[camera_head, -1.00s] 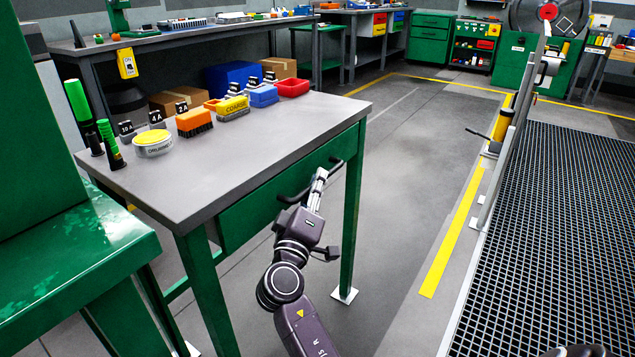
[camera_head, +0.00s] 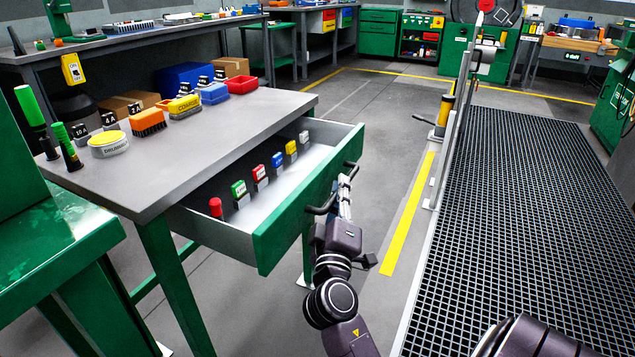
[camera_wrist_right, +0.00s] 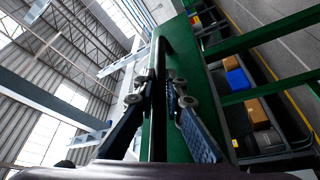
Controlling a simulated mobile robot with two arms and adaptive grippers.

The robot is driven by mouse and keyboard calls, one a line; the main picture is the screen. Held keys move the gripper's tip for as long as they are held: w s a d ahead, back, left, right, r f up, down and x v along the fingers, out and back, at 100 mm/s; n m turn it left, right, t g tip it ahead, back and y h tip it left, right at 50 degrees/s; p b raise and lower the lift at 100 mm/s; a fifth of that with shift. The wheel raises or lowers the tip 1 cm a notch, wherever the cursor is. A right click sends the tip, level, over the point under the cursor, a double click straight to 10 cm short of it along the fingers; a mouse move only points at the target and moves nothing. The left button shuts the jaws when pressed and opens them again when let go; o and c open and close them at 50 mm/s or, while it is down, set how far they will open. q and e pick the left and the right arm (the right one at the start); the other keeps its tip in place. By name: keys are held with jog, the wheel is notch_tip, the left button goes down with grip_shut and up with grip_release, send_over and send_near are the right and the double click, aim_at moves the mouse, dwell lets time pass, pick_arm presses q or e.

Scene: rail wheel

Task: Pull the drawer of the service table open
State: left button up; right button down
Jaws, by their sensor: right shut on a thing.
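The service table (camera_head: 190,160) has a grey top and green legs. Its green-fronted drawer (camera_head: 290,215) is pulled well out, with its pale inside showing. In the drawer stand several small coloured-topped items, among them a red one (camera_head: 215,206) and a yellow one (camera_head: 291,148). My right gripper (camera_head: 345,190) is at the black bar handle (camera_head: 322,210) on the drawer front. In the right wrist view its two fingers (camera_wrist_right: 158,95) are shut on the handle bar (camera_wrist_right: 160,60), one on each side. My left gripper does not show.

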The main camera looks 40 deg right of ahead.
jog(key=shift+s+d, duration=0.3)
jog(key=shift+s, duration=0.4)
jog(key=shift+s+d, duration=0.3)
jog(key=shift+s, duration=0.35)
jog(key=c, duration=2.3)
grip_release()
jog(key=shift+o, duration=0.2)
